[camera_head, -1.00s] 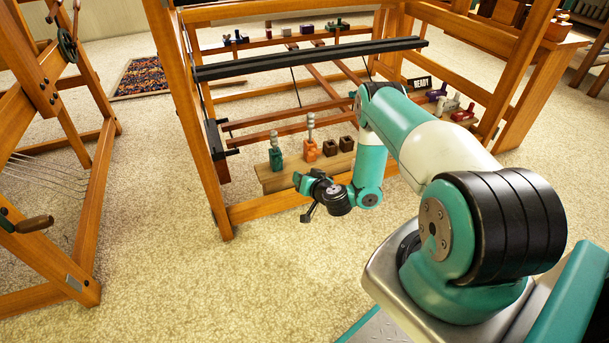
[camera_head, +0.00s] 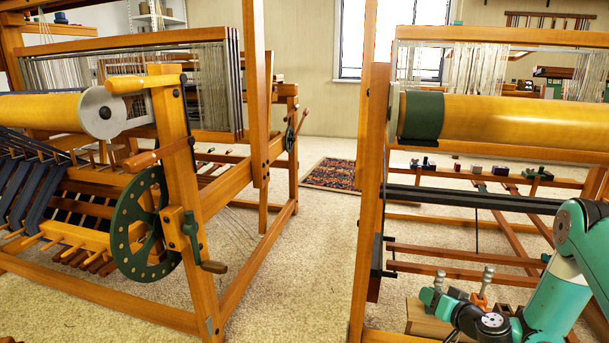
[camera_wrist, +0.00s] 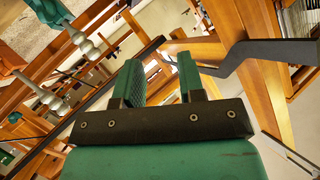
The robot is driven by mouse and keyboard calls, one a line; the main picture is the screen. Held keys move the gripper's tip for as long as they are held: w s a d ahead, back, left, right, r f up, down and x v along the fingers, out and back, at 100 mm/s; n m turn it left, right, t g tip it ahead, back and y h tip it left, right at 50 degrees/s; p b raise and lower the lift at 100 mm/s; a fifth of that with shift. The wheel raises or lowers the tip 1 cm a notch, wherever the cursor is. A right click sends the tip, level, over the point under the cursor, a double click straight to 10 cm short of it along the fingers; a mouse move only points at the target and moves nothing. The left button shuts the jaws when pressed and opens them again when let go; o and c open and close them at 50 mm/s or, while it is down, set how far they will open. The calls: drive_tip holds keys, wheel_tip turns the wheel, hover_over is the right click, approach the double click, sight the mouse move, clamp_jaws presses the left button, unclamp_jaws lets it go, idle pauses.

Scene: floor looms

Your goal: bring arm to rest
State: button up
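My arm reaches from the right edge of the head view, bent low in front of the right-hand loom (camera_head: 368,180). My gripper (camera_head: 432,304) is near the bottom of that view, in front of a wooden block (camera_head: 425,322) at the loom's foot. In the wrist view my gripper (camera_wrist: 160,78) has its two green fingers apart, with nothing held between them. Two grey-topped tools show to the upper left of the fingers, one with a green base (camera_wrist: 50,12); both are apart from the gripper.
The left loom (camera_head: 185,200) has a green toothed wheel (camera_head: 140,224) and a crank. Carpeted floor (camera_head: 290,270) is clear between the looms. A patterned rug (camera_head: 332,173) lies behind. A black bar (camera_head: 470,199) crosses the right loom above my gripper.

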drive_tip(key=s+a+r+n+g+y, duration=0.3)
drive_tip(key=s+a+r+n+g, duration=0.1)
drive_tip(key=a+r, duration=0.55)
drive_tip(key=s+a+r+n+g+y, duration=0.2)
drive_tip(key=s+a+r+n+g, duration=0.2)
drive_tip(key=a+r, duration=0.55)
drive_tip(key=s+r+n+g+h, duration=0.1)
drive_tip(key=s+r+g+h, duration=0.3)
drive_tip(key=s, duration=0.9)
drive_tip(key=s+r+n+g+h, duration=0.1)
drive_tip(key=s+r, duration=0.6)
drive_tip(key=s, duration=0.6)
wheel_tip(320, 180, up, 36)
drive_tip(key=s+p, duration=0.1)
drive_tip(key=p, duration=3.5)
drive_tip(key=shift+a+m+g, duration=0.25)
drive_tip(key=shift+m+g, duration=0.05)
drive_tip(key=shift+s+f, duration=0.1)
